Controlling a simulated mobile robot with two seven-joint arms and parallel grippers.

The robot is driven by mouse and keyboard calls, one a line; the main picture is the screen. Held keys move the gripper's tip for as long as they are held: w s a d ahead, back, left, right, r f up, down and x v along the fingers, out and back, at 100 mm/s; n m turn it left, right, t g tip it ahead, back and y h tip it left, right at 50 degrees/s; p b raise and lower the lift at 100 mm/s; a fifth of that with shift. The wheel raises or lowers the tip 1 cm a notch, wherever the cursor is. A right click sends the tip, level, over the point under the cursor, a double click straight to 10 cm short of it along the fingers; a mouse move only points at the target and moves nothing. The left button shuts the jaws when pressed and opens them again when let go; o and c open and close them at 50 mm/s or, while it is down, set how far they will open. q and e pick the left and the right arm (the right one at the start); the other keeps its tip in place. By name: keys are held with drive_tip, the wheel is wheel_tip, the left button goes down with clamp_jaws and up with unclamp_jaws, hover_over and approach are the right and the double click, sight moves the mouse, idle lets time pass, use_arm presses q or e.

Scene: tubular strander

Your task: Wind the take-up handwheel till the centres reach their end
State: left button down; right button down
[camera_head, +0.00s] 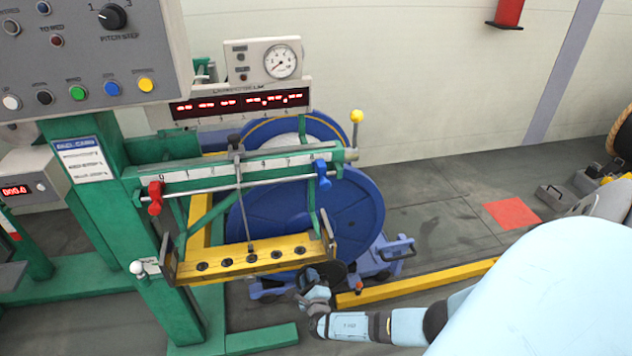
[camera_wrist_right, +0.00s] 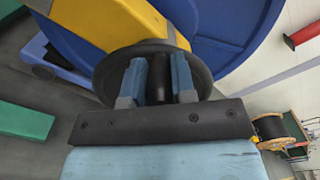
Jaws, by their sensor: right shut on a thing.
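The take-up handwheel (camera_head: 336,270) is a small dark wheel low at the right end of the yellow beam, in front of the big blue reel (camera_head: 350,205). In the right wrist view the handwheel (camera_wrist_right: 107,78) is a black disc filling the upper middle. My right gripper (camera_head: 313,290) is at the handwheel; in the wrist view its two blue fingers (camera_wrist_right: 158,80) are shut on a black upright grip in front of the disc. The centres that carry the reel are not clearly visible. My left gripper is not in view.
A yellow beam with several holes (camera_head: 252,257) and a scaled green rail (camera_head: 240,172) stand before the reel. A control panel (camera_head: 90,50) is at upper left. A yellow floor rail (camera_head: 420,282) runs right.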

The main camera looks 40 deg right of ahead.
sight(298, 284)
drive_tip(key=f+n, duration=0.1)
drive_tip(key=n, duration=0.1)
drive_tip(key=w+a+f+n+b, duration=0.1)
drive_tip(key=f+n, duration=0.1)
drive_tip(key=w+a+f+n, duration=0.1)
drive_tip(key=n, duration=0.2)
drive_tip(key=shift+a+f+b, duration=0.25)
drive_tip(key=shift+b, duration=0.15)
drive_tip(key=shift+a+f+n+b, duration=0.15)
drive_tip(key=shift+f+n+b, duration=0.3)
drive_tip(key=shift+f+n, duration=0.6)
drive_tip(key=shift+f+n+b, duration=0.3)
drive_tip(key=shift+n, duration=0.65)
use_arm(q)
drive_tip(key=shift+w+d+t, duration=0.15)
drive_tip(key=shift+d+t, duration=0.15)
use_arm(e)
drive_tip(key=shift+f+n, duration=0.2)
drive_tip(key=shift+n, duration=0.1)
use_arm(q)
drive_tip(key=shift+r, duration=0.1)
